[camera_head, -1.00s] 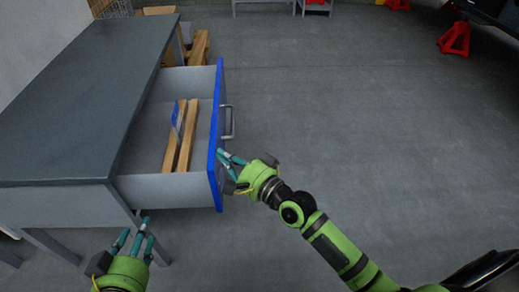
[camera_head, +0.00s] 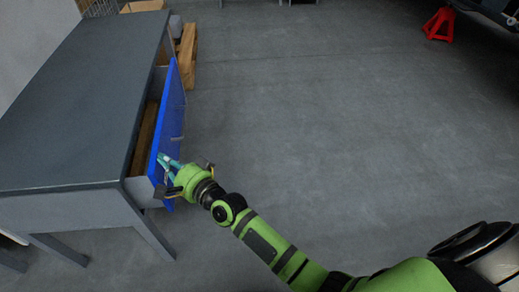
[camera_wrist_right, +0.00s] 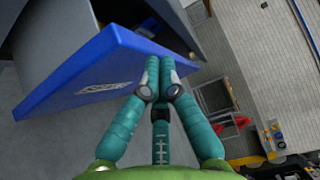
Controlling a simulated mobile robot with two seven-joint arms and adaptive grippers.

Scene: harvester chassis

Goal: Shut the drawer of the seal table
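The seal table (camera_head: 75,95) has a dark grey top and stands at the left in the head view. Its drawer, with a blue front (camera_head: 172,115), sticks out a short way on the right side. A strip of a wooden bar (camera_head: 144,140) shows inside the gap. My right gripper (camera_head: 167,163) is at the near end of the blue front, on its outer side, and seems to touch it. In the right wrist view its teal fingers (camera_wrist_right: 160,72) are closed together with nothing between them, beside the blue front (camera_wrist_right: 95,70). My left gripper is out of view.
Wooden beams (camera_head: 187,55) lie on the floor beyond the drawer. A red stand (camera_head: 439,24) is at the far right. The grey floor (camera_head: 310,120) right of the table is clear.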

